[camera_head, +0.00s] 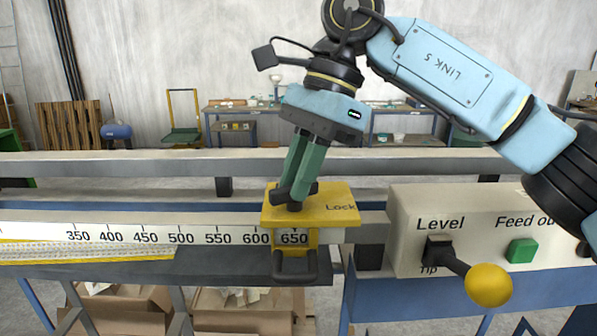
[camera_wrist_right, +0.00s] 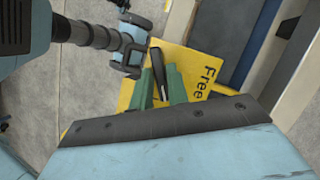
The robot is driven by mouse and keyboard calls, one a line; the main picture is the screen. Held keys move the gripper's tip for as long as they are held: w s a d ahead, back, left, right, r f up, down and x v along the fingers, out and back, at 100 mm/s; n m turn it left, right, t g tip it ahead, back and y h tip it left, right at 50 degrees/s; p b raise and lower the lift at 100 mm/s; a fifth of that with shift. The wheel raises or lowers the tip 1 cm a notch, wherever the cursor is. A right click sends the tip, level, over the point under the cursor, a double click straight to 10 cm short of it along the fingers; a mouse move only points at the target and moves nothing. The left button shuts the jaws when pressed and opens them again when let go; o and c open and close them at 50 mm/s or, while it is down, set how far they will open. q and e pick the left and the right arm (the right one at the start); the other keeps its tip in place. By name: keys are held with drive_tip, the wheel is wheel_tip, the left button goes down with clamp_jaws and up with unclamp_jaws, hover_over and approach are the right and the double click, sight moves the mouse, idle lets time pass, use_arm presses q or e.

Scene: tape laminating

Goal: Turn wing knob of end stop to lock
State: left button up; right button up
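The yellow end stop (camera_head: 337,196) sits on the rail at the 650 mark, with "Lock" printed on its top at the right. The right wrist view shows "Free" on the same yellow top (camera_wrist_right: 196,60). The black wing knob (camera_head: 281,195) stands on this top, partly hidden by the fingers. My right gripper (camera_head: 300,183) points down onto it from above. In the right wrist view, its green fingers (camera_wrist_right: 161,92) lie on both sides of the knob's wing (camera_wrist_right: 158,68) and look closed on it. My left gripper is out of view.
A white ruler (camera_head: 145,237) runs left along the rail. To the right is a control panel (camera_head: 405,215) with a yellow-ended level lever (camera_head: 488,284) and a green button (camera_head: 521,250). Cardboard boxes (camera_head: 125,305) lie below. Workbenches (camera_head: 225,115) stand behind.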

clamp_jaws()
drive_tip(key=shift+m+t+b, duration=0.5)
drive_tip(key=shift+m+b, duration=0.3)
drive_tip(key=shift+m, duration=0.3)
drive_tip(key=shift+s+m+t+y+b, duration=0.15)
drive_tip(key=shift+m+t+b, duration=0.25)
drive_tip(key=shift+m, duration=0.5)
drive_tip(key=shift+m+t+y+b, duration=0.2)
drive_tip(key=shift+m+b, duration=0.3)
drive_tip(key=shift+m, duration=0.4)
drive_tip(key=shift+o, duration=2.3)
unclamp_jaws()
